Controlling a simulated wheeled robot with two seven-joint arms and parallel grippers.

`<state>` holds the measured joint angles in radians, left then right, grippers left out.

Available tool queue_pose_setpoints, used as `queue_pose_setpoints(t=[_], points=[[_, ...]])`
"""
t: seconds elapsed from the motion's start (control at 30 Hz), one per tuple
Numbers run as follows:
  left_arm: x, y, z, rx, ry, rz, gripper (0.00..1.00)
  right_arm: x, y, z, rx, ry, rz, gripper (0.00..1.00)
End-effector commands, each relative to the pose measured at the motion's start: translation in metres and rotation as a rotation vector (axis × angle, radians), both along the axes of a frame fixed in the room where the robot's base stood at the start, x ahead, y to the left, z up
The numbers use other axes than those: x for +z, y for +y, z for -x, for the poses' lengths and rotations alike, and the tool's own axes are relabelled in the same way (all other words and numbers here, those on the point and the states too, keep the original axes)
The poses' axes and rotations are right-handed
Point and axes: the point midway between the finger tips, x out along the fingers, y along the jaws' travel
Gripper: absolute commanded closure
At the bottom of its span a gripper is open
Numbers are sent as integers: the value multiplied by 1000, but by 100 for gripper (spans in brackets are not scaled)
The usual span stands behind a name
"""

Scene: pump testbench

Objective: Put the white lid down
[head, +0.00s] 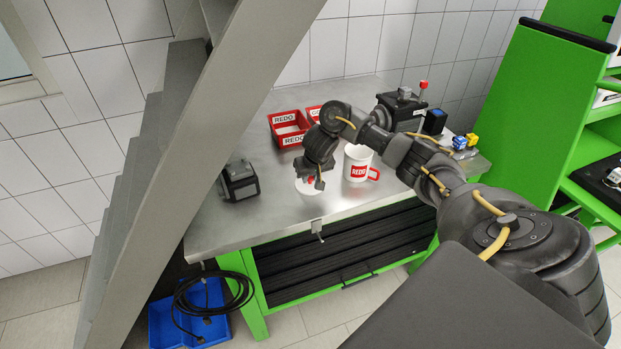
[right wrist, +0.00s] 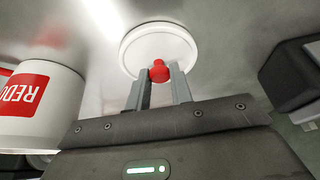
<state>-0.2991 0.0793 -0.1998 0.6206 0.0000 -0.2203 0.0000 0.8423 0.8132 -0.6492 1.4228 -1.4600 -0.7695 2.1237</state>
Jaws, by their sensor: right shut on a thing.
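The white lid (head: 307,187) is round with a red knob. In the head view it is under my right gripper (head: 313,180), over the front of the steel tabletop and left of the white mug (head: 355,164). In the right wrist view the fingers of my right gripper (right wrist: 160,74) are shut on the red knob, with the lid's white disc (right wrist: 158,40) beyond them. I cannot tell whether the lid touches the tabletop. The gripper hides part of it in the head view. My left gripper is not in view.
The mug also shows close by in the right wrist view (right wrist: 35,105). Red bins (head: 288,130) stand behind, a dark block (head: 239,182) to the left, and a dark device (head: 402,108) at the back right. The tabletop (head: 240,222) is bare along the front left.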

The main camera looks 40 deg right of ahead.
Motion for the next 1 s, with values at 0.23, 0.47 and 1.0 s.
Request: queue_pose_setpoints(t=[0.23, 0.47, 1.0], points=[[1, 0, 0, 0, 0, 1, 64, -3, 0, 0, 0, 1, 0, 93], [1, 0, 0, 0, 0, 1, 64, -3, 0, 0, 0, 0, 0, 56], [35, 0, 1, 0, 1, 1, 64, 46, 4, 12, 4, -6, 4, 56]])
